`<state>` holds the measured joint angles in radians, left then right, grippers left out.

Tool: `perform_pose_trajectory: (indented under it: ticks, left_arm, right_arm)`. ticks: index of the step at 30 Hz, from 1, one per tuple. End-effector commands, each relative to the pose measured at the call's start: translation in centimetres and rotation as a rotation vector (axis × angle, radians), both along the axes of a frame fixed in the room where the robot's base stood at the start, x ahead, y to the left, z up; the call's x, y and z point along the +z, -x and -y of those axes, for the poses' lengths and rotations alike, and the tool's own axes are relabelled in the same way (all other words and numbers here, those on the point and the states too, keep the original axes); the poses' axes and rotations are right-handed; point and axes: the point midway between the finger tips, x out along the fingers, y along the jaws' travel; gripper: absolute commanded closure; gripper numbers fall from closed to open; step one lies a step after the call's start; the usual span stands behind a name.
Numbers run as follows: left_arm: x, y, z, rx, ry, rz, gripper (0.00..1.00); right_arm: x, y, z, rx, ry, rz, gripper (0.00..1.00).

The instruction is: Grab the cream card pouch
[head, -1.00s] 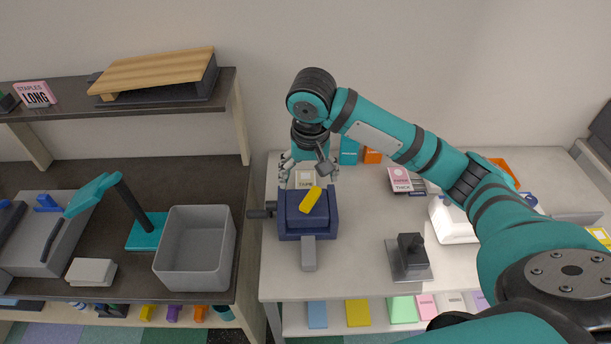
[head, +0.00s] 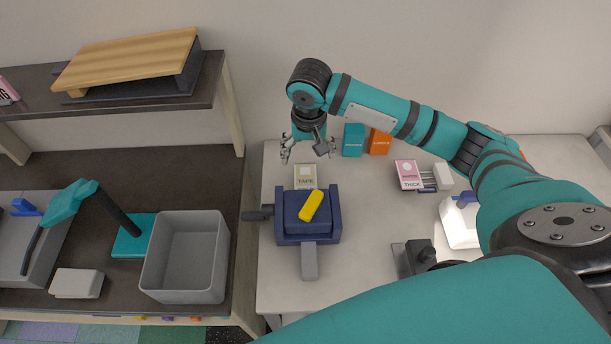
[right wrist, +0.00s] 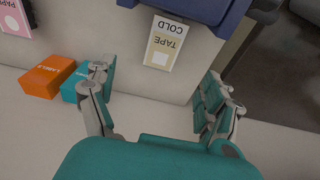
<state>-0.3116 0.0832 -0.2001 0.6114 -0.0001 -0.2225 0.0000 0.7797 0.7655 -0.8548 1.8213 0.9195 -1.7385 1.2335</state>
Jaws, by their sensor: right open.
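The cream card pouch (head: 304,171), labelled TAPE, lies on the pale table just behind a blue device (head: 290,232). In the right wrist view the pouch (right wrist: 166,42) appears upside down with TAPE and COLD on it, its end close to the device's edge. My right gripper (head: 308,152) is open and empty, just behind the pouch in the head view. In the right wrist view its spread fingers (right wrist: 160,80) stand to either side, with the pouch beyond their tips and apart from them. My left gripper is not in view.
A yellow piece (head: 311,205) lies on the blue device. Teal (head: 353,140) and orange (head: 380,142) boxes stand at the back, right of the gripper. A pink card pack (head: 409,172) lies further right. A grey bin (head: 184,260) stands on the dark counter at left.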

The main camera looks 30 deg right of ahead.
Motion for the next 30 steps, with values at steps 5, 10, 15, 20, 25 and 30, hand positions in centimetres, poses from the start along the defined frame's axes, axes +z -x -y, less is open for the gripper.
perform_pose_trajectory:
  ticks: [5, 10, 15, 20, 25, 30]
  left_arm:
    - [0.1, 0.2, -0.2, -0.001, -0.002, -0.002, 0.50]
    - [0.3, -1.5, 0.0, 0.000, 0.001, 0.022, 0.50]
    - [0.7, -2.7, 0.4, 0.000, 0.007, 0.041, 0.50]
    - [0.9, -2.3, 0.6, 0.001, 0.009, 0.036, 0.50]
    - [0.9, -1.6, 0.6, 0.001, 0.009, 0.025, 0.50]
    - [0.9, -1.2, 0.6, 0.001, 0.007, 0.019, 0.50]
  right_arm:
    - [-3.4, -0.4, 0.3, 0.000, 0.002, -0.002, 0.15]
    - [-4.8, -0.6, 0.4, 0.000, 0.002, -0.001, 0.15]
    - [-6.2, -0.7, 0.1, 0.001, 0.002, -0.003, 0.15]
    - [-8.7, -0.9, -0.2, 0.000, 0.001, -0.002, 0.15]
    - [-10.0, -1.1, 0.0, 0.000, 0.002, 0.000, 0.15]
    - [-10.1, -1.1, 0.0, 0.001, 0.001, 0.000, 0.15]
